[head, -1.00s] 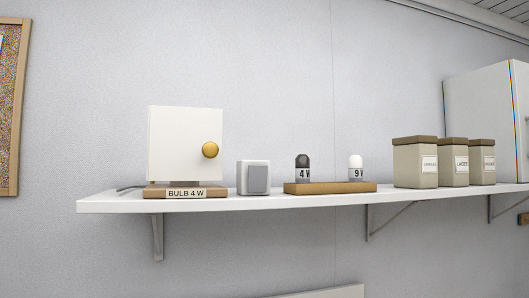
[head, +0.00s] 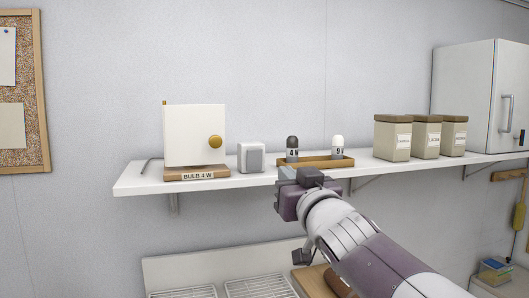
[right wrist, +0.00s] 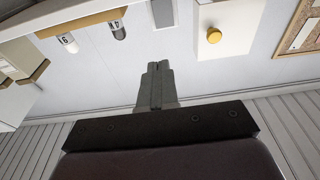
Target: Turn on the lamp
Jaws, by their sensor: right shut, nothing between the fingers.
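A white square box (head: 190,135) with a yellow knob (head: 215,142) stands on a wooden base (head: 197,174) marked "BULB 4 W", on the shelf. No light shows from it. A white and grey rocker switch (head: 251,157) stands to its right. A wooden tray (head: 318,164) holds a dark-topped bulb (head: 292,149) marked 4 and a white bulb (head: 338,147) marked 9. My right gripper (head: 306,176) is in front of the shelf edge, near the tray. In the right wrist view its fingers (right wrist: 155,70) are shut and empty, pointing towards the switch (right wrist: 163,14). My left gripper is out of view.
The white shelf (head: 145,184) has a front edge close to my right gripper. Several beige canisters (head: 392,138) stand right of the tray, with a white cabinet (head: 478,95) behind. Below are wire racks (head: 260,287). A cork board (head: 30,130) hangs at the left.

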